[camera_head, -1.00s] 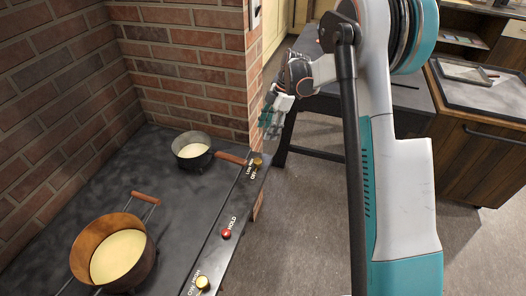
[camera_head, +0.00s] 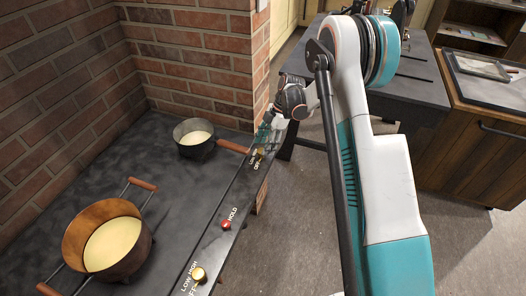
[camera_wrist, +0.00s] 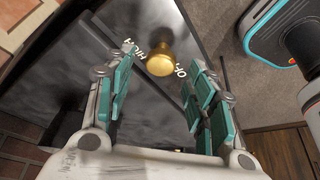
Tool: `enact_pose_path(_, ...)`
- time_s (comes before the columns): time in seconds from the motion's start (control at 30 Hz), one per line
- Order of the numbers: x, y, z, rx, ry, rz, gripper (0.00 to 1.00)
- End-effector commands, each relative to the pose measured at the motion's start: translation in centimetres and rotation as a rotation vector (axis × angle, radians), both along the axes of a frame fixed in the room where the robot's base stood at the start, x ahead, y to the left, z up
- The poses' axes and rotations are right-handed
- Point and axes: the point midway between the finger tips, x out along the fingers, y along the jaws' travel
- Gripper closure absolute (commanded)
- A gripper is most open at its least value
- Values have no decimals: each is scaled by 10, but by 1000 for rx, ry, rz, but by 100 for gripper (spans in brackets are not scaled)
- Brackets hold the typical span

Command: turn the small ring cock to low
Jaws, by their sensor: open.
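The small ring cock is a brass knob (camera_head: 257,154) on the front strip of the dark hob, at the end by the small pan (camera_head: 195,138). In the wrist view the brass knob (camera_wrist: 160,54) lies ahead between my finger lines, with HIGH lettered to its left and OFF to its right. Its pointer setting cannot be told. My gripper (camera_head: 266,136) is at the knob in the head view and partly covers its surroundings. In the wrist view my gripper (camera_wrist: 160,72) is open, with teal pads on both sides and nothing held. Contact with the knob cannot be told.
A red HOLD button (camera_head: 226,225) and a second brass knob (camera_head: 198,274) sit along the same strip. A large copper pot (camera_head: 108,240) stands on the hob. A brick wall (camera_head: 200,60) rises behind. Open floor (camera_head: 300,230) lies right of the hob.

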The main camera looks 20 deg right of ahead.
Motion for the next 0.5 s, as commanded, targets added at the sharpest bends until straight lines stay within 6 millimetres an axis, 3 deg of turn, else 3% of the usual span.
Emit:
enact_pose_path(0.2,-1,8,-21,0,0,0,50)
enact_pose_path(0.5,-2,10,-23,0,0,-1,50)
